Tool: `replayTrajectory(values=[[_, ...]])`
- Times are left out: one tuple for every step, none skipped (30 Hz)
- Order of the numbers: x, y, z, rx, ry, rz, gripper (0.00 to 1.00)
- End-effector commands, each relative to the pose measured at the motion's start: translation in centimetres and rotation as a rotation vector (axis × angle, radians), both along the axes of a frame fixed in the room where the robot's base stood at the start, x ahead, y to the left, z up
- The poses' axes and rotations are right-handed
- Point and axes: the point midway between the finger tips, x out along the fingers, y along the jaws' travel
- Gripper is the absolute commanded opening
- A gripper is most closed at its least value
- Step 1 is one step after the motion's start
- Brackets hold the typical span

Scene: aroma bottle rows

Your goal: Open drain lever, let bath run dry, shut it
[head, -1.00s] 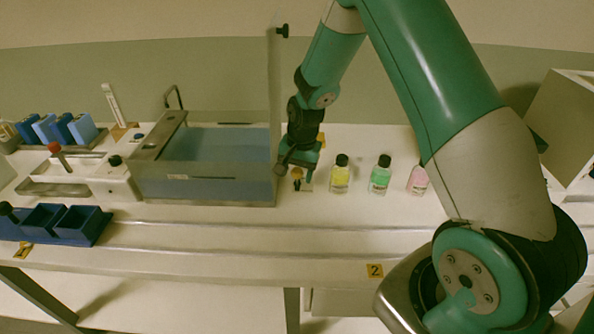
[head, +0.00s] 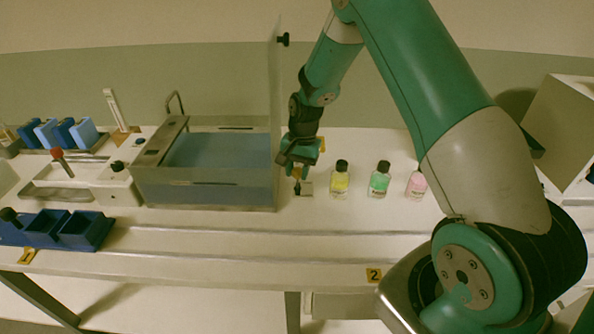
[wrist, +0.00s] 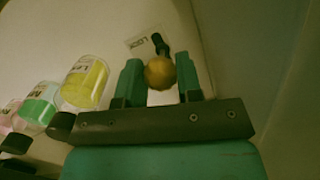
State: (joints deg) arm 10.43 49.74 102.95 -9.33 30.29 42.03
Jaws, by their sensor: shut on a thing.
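The bath (head: 205,201) is a clear-walled tank with a metal rim, left of my gripper, and it holds blue-grey liquid. The drain lever, a golden ball knob (wrist: 160,72) on a dark stem, stands beside the bath's right end. A small label plate lies by its foot. My gripper (head: 297,172) points down over the lever, and its fingers are shut on the knob. In the wrist view the knob sits between the two green fingers (wrist: 160,85).
Yellow (head: 340,180), green (head: 380,181) and pink (head: 416,184) bottles stand in a row just right of my gripper. A clear upright panel (head: 276,90) rises at the bath's right end. Blue bins (head: 80,229) sit at the front left.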

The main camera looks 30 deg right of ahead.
Motion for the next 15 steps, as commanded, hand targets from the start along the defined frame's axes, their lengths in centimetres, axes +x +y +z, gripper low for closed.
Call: replayTrajectory(values=[[0.54, -0.3, 0.3, -0.007, -0.018, -0.004, 0.0], [0.54, -0.28, 0.31, -0.007, -0.018, -0.004, 0.4], [0.52, -0.26, 0.31, -0.007, -0.018, -0.004, 0.49], [0.49, -0.25, 0.29, -0.007, -0.017, -0.003, 0.56], [0.46, -0.23, 0.27, -0.007, -0.016, -0.002, 0.58], [0.43, -0.21, 0.25, -0.006, -0.015, -0.002, 0.58], [0.4, -0.19, 0.23, -0.006, -0.014, -0.002, 0.58], [0.38, -0.18, 0.22, -0.006, -0.013, -0.002, 0.58], [0.36, -0.17, 0.21, -0.006, -0.013, -0.002, 0.58], [0.36, -0.08, 0.19, -0.006, -0.012, -0.001, 0.58], [0.35, -0.03, 0.19, -0.005, -0.011, 0.0, 0.58], [0.34, -0.01, 0.19, -0.005, -0.011, 0.0, 0.58], [0.33, -0.01, 0.24, -0.005, -0.011, 0.0, 0.58], [0.34, -0.03, 0.34, -0.005, -0.011, 0.0, 0.58], [0.36, -0.07, 0.55, -0.005, -0.011, 0.0, 0.58]])
